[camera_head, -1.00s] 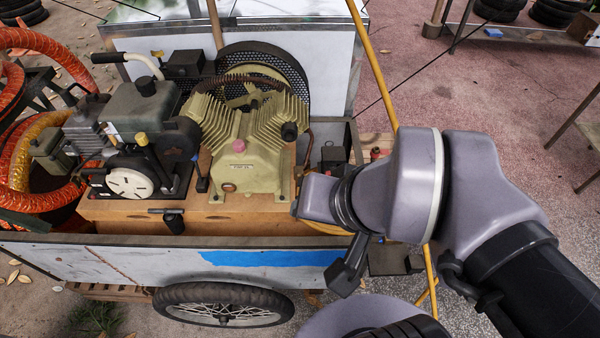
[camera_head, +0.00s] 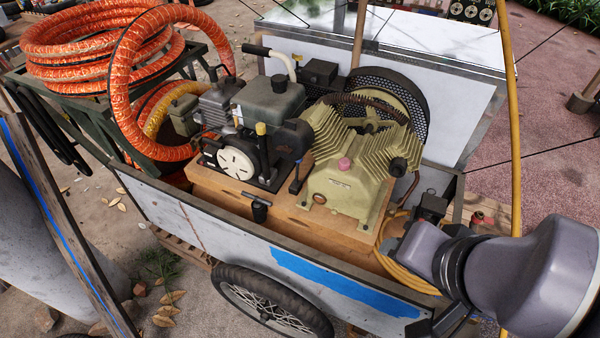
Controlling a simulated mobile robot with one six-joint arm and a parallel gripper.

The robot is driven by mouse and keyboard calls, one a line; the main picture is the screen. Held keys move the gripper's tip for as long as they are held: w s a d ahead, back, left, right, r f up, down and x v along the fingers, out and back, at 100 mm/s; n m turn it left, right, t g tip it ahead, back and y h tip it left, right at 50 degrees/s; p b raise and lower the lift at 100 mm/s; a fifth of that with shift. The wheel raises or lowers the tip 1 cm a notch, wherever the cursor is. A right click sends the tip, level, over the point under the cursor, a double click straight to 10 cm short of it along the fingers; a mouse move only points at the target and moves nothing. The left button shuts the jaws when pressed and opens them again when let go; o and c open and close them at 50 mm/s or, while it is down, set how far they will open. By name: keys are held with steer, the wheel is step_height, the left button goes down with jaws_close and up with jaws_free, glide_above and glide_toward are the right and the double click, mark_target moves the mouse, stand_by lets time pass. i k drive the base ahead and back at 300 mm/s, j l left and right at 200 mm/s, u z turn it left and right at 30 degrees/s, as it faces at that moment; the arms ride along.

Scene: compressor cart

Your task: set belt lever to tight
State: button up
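The engine (camera_head: 240,155) and the olive-green compressor (camera_head: 345,180) stand side by side on a wooden base in the cart. Behind them is the belt wheel with its black mesh guard (camera_head: 412,98). A small dark upright lever (camera_head: 296,178) stands between engine and compressor. My arm's grey end links are at the lower right, right of the compressor and apart from both levers. My gripper's fingers cannot be made out clearly.
The cart's front wall (camera_head: 230,235) with blue tape runs before the machines. A black-handled bar (camera_head: 270,52) sticks up behind the engine. A yellow pole (camera_head: 513,150) stands at right. Orange hoses (camera_head: 80,75) lie on a rack at left. Open ground shows at right.

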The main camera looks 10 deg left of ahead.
mark_target(297, 171)
steer(key=i+l+u, duration=0.15)
steer(key=u, duration=0.35)
steer(key=i+l+u, duration=0.1)
steer(key=u, duration=0.4)
steer(key=l, duration=0.1)
